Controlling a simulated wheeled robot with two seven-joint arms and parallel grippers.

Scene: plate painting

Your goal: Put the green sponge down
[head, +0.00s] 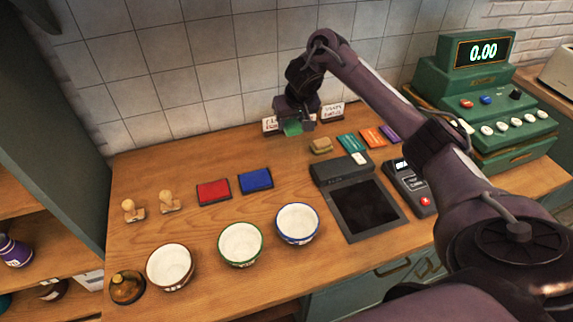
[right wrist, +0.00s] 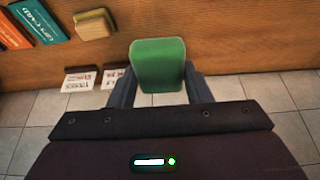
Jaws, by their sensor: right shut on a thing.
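The green sponge (head: 292,128) is between the fingers of my right gripper (head: 297,122), at the back of the counter near the tiled wall in the head view. The right wrist view shows the green sponge (right wrist: 158,65) large between the two dark fingers of my right gripper (right wrist: 158,88), which is shut on it. The sponge appears to be above the wooden counter (head: 200,278); I cannot tell its exact height. My left gripper is not in view.
A tan sponge (head: 321,145) sits right of the gripper, beside several gift cards (head: 372,138). Small white signs (head: 332,112) stand by the wall. Red (head: 214,192) and blue (head: 255,181) ink pads, bowls (head: 241,244) and a dark tablet device (head: 362,207) lie nearer.

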